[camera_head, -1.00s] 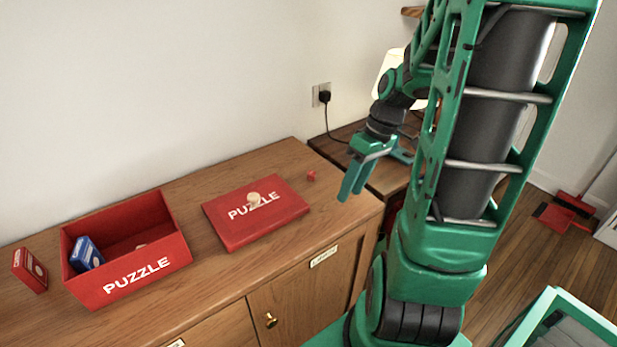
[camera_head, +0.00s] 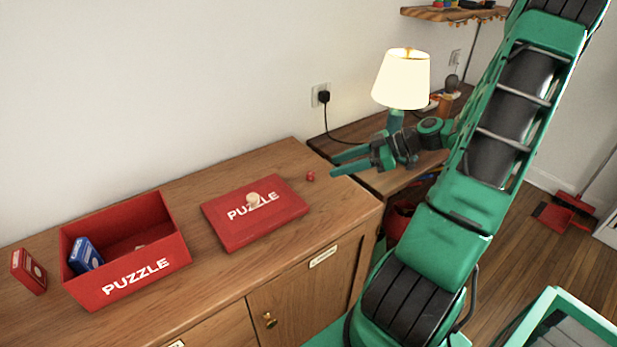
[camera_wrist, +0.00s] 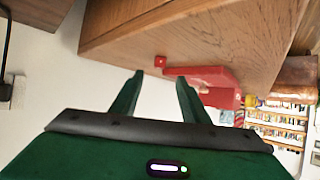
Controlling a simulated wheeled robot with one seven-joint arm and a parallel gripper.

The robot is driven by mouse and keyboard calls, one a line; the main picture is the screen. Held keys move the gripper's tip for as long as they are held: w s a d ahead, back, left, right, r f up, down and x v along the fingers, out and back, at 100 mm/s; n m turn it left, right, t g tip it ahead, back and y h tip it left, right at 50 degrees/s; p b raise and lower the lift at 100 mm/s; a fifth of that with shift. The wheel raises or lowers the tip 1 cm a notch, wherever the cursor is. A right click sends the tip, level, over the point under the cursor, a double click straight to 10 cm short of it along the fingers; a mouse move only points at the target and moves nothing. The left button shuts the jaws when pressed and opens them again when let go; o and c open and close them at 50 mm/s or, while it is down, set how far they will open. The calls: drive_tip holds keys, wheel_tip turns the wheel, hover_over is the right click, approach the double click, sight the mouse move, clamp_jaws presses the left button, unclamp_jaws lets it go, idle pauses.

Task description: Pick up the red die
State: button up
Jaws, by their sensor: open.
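The small red die (camera_head: 311,176) lies on the wooden cabinet top, near its right end and just right of the red puzzle lid. In the wrist view the die (camera_wrist: 160,61) shows beyond the fingertips, roughly between their lines, with the wood around it. My gripper (camera_head: 332,164) is open and empty. Its fingers point left, a little to the right of the die in the head view. In the wrist view its two fingertips (camera_wrist: 159,76) stand apart with nothing between them.
A red puzzle lid (camera_head: 228,238) with a pale wooden piece (camera_head: 253,199) on it lies left of the die. A red open box (camera_head: 88,298) holds a blue card pack (camera_head: 85,256). A red card pack (camera_head: 29,272) stands left. A lit lamp (camera_head: 401,82) stands behind my gripper.

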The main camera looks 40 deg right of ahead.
sight(311, 173)
drive_tip(key=x, duration=0.8)
drive_tip(key=shift+w+r, duration=0.1)
drive_tip(key=shift+w, duration=0.05)
clamp_jaws()
